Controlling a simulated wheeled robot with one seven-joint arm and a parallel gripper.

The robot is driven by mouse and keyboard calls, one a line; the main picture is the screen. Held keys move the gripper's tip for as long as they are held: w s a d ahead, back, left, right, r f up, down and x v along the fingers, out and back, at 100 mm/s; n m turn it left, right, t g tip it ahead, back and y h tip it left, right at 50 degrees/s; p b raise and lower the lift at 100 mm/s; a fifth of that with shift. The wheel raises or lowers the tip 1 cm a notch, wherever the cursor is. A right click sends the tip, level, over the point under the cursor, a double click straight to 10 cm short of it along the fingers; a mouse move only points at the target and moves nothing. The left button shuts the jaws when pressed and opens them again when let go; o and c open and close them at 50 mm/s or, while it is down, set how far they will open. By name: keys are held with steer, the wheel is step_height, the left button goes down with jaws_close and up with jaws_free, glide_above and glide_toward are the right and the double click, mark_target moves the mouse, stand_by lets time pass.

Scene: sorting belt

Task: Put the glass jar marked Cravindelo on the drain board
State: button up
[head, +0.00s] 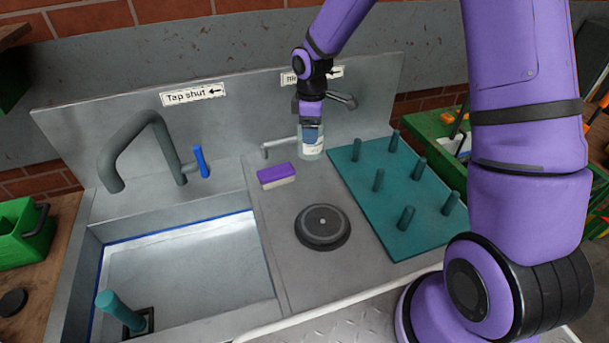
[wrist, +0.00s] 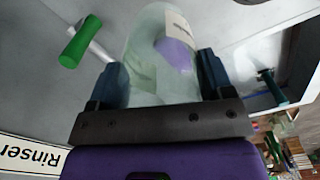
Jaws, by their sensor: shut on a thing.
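A pale clear glass jar (head: 311,149) with a whitish label is at the back of the steel counter, below my gripper (head: 311,124). In the wrist view the jar (wrist: 163,60) sits between both fingers of my gripper (wrist: 160,80), which are shut on it. The writing on its label is too small to read. I cannot tell whether the jar's base touches the counter. The teal drain board (head: 376,180) with several upright pegs lies on the counter, just right of the jar.
A purple and cream sponge (head: 276,176) lies left of the jar. A round dark rinser (head: 323,227) sits in front. The sink (head: 190,270) with a grey tap (head: 140,140) is at left. A small spout (head: 280,145) stands beside the jar. Pegs stick up from the board.

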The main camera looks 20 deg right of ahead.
steer(key=shift+d+f, duration=0.1)
steer(key=shift+f, duration=0.25)
step_height(320, 180, down, 9)
steer(key=shift+f, duration=0.1)
stand_by(0.3)
steer(key=o, duration=1)
steer(key=shift+f, duration=0.15)
steer(key=shift+o, duration=0.2)
step_height(320, 180, up, 12)
steer(key=shift+r, duration=0.25)
